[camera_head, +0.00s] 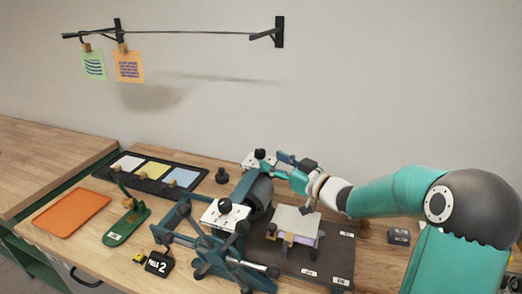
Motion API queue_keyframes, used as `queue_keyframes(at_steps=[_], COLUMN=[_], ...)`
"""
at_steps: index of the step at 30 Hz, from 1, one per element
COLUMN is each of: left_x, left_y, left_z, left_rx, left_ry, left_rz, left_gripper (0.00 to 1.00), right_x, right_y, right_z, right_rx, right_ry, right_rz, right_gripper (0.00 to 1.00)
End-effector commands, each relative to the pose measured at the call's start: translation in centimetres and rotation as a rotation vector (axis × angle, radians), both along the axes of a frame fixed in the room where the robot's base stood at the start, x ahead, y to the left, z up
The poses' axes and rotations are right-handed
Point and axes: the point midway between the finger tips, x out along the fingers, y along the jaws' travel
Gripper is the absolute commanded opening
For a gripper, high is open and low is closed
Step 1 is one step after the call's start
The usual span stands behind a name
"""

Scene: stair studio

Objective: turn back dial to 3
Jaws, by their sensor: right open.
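A blue-green press with a dark roller (260,196) stands in the middle of the wooden bench. At its back end a white plate carries the back dial, a small black knob (260,154). At its front end another white plate carries a similar black knob (225,204). My right gripper (279,162) reaches in from the right, open, with its fingers close beside the back dial. I cannot tell whether they touch it. The dial's numbers are too small to read and partly hidden. My left gripper is not in view.
A black sign reading "2" (158,263) stands at the front. An orange tray (72,212), a green tool (126,222) and a black tray of coloured sheets (158,171) lie left. A spoked wheel (222,253) juts forward. Two sheets hang from a wall line (188,32).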

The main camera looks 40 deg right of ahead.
Motion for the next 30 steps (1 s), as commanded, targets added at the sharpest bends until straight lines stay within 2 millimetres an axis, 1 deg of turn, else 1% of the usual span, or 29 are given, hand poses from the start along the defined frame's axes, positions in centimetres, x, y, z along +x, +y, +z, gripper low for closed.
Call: queue_keyframes(at_steps=[1, 3, 6, 9, 14, 22, 23, 30], left_x=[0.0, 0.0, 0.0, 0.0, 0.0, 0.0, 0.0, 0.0], left_y=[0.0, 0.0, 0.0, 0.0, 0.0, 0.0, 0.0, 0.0], left_z=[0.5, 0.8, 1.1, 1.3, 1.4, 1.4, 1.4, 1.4], left_rx=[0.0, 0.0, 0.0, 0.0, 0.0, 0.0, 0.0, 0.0], left_ry=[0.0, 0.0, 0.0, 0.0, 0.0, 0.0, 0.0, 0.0], left_rz=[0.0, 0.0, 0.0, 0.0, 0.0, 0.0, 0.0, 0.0], left_gripper=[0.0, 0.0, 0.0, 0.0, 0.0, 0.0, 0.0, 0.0], right_x=[1.2, 2.5, 4.1, 5.1, 6.0, 6.1, 6.1, 6.1], right_y=[0.2, 0.3, 0.3, 0.3, 0.4, 0.4, 0.4, 0.4], right_z=[0.2, 0.2, 0.2, 0.1, 0.0, 0.0, 0.0, 0.0], right_rx=[0.002, 0.002, 0.001, 0.0, 0.0, -0.001, 0.0, 0.0], right_ry=[0.0, 0.0, -0.001, 0.0, -0.001, -0.001, -0.001, 0.0], right_rz=[0.006, 0.005, 0.004, 0.003, 0.003, 0.003, 0.003, 0.003], right_gripper=[0.55, 0.55, 0.55, 0.55, 0.55, 0.55, 0.52, 0.12])
